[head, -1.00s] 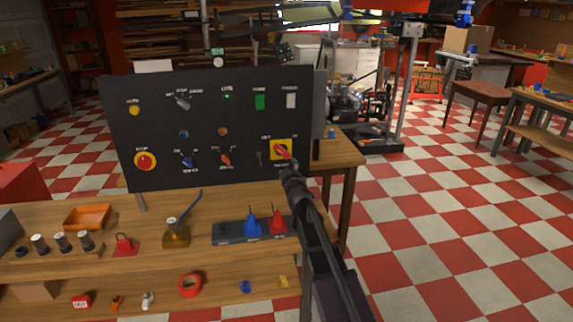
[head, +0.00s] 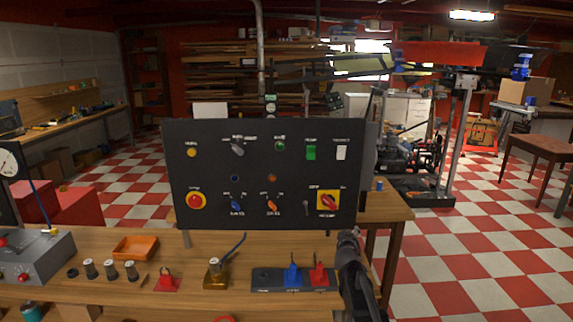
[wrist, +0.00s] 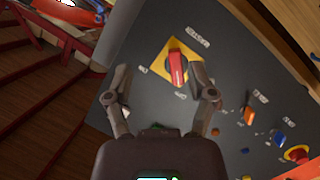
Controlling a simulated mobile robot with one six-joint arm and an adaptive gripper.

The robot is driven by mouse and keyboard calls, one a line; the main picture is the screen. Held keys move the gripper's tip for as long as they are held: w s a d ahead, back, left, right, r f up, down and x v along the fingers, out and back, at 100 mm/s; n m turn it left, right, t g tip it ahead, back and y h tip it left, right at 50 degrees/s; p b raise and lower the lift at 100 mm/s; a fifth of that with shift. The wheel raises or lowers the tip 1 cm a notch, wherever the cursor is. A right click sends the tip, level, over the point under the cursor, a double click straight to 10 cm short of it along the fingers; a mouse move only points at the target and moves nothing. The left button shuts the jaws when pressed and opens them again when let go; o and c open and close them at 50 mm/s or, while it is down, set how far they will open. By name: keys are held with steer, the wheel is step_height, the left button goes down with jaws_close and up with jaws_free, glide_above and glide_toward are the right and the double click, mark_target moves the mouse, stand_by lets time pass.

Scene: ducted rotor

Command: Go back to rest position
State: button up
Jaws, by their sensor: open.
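My gripper (wrist: 160,88) is open and empty in the wrist view, its two fingers spread in front of the black control panel (wrist: 150,35). The red rotary switch (wrist: 177,68) on its yellow plate shows beyond and between the fingertips, apart from them as far as I can tell. In the head view my gripper (head: 348,238) is at the lower right of the panel (head: 250,150), just below and right of the red switch (head: 327,201). Its fingers are too small there to make out.
A grey box (head: 38,258) stands at left. Checkered floor is open at right.

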steer(key=s+a+f+m+g+y+p, duration=0.1)
steer(key=s+f+g, duration=0.2)
steer(key=s, duration=0.6)
steer(key=s+a+f+m+g+y+p, duration=0.1)
steer(key=s+a+f+m+g, duration=0.1)
steer(key=s+f+g, duration=0.2)
steer(key=s+a+f+m+g+y+p, duration=0.1)
steer(key=s+f+g, duration=0.2)
steer(key=s+g, duration=0.5)
steer(key=s, duration=0.8)
steer(key=shift+s+a+f+m+y+p, duration=0.25)
steer(key=shift+a+f+m+y+p, duration=0.05)
steer(key=shift+a+m+y+p, duration=0.1)
